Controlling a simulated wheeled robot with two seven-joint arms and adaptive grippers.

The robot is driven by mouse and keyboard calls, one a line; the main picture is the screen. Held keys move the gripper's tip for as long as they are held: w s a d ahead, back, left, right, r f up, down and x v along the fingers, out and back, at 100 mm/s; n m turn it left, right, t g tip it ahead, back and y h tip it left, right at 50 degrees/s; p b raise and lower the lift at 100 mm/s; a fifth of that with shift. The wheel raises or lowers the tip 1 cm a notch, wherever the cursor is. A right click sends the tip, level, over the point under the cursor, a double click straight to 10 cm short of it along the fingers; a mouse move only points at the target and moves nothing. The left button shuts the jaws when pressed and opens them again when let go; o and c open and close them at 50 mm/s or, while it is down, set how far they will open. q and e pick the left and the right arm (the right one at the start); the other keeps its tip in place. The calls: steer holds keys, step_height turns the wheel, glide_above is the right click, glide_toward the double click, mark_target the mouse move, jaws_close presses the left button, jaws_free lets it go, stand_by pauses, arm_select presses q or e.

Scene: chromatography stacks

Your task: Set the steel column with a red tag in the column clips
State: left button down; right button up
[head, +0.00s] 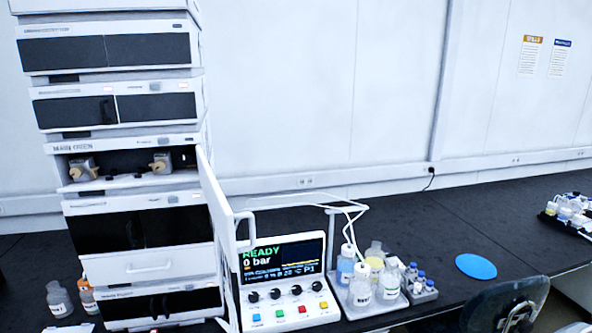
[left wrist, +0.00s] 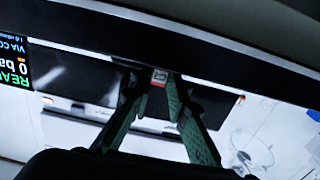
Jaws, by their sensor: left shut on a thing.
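In the left wrist view my left gripper (left wrist: 155,82) has its green fingers closed around a small piece with a red and white tag (left wrist: 159,76), which fits the red-tagged steel column. Most of the column's body is hidden or too dark to make out. In the head view the oven compartment (head: 122,163) of the stack stands open. Inside it are two metallic fittings, one on the left (head: 82,168) and one on the right (head: 160,162). The clips are too small to tell apart there. Neither gripper shows in the head view.
The oven's white door (head: 214,225) is swung open toward the front. A control panel (head: 285,283) reading READY, 0 bar stands right of the stack. A tray of bottles (head: 372,305) is beside it. A blue disc (head: 476,266) lies on the black bench, with clear room around it.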

arm_select(q)
steer(key=shift+s, duration=0.15)
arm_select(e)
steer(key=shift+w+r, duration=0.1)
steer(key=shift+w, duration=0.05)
